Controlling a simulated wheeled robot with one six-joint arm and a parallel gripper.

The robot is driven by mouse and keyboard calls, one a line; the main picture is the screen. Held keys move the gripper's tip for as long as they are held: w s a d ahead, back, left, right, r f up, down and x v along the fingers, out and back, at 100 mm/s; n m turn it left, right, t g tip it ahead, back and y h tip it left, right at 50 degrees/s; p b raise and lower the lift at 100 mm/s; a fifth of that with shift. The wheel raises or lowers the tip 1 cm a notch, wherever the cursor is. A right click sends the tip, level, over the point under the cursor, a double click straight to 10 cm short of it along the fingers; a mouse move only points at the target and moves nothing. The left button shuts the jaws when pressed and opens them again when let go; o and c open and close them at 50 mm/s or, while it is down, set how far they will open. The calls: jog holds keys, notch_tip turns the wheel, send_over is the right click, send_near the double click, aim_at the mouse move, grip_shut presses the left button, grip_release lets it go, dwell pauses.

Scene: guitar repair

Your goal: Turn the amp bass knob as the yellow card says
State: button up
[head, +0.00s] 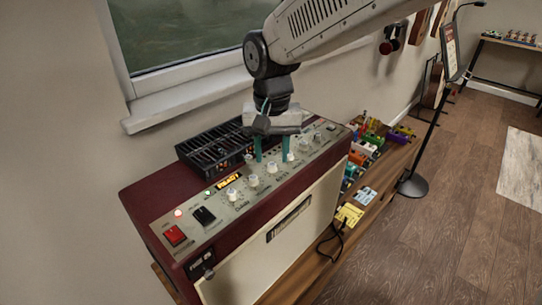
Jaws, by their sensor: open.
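The amp (278,226) is a dark red box with a cream front, standing against the wall below the window. Its top panel carries a row of white knobs, a red switch (174,235), a black switch and a small lit orange display (229,181). My gripper (272,157) points down over the right half of the panel, its two green fingers apart. A white knob (290,157) shows close beside the right finger; I cannot tell whether they touch. The knob labels are too small to read. A yellow card (349,214) lies at the amp's right; its writing is unreadable.
A black slotted box (215,145) sits on the amp's back edge, close to my gripper. Colourful small items (370,143) and pale blue cards (365,196) lie right of the amp. A black stand (413,185) is on the wooden floor, which is open further right.

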aim_at(272, 164)
notch_tip(272, 164, up, 6)
dwell(0.5)
jog(key=shift+n+g, duration=0.3)
jog(key=shift+n, duration=0.6)
jog(key=s+d, duration=0.1)
jog(key=s+d+f, duration=0.2)
jog(key=shift+s+d, duration=0.15)
jog(key=shift+d, duration=0.05)
jog(key=s+d+m+t, duration=0.1)
jog(key=s+d, duration=0.8)
jog(key=d, duration=0.4)
jog(key=s+d+r+m+t, duration=0.1)
jog(key=s+d, duration=0.9)
jog(key=d, duration=0.3)
jog(key=shift+r+m, duration=0.2)
jog(key=shift+m, duration=0.2)
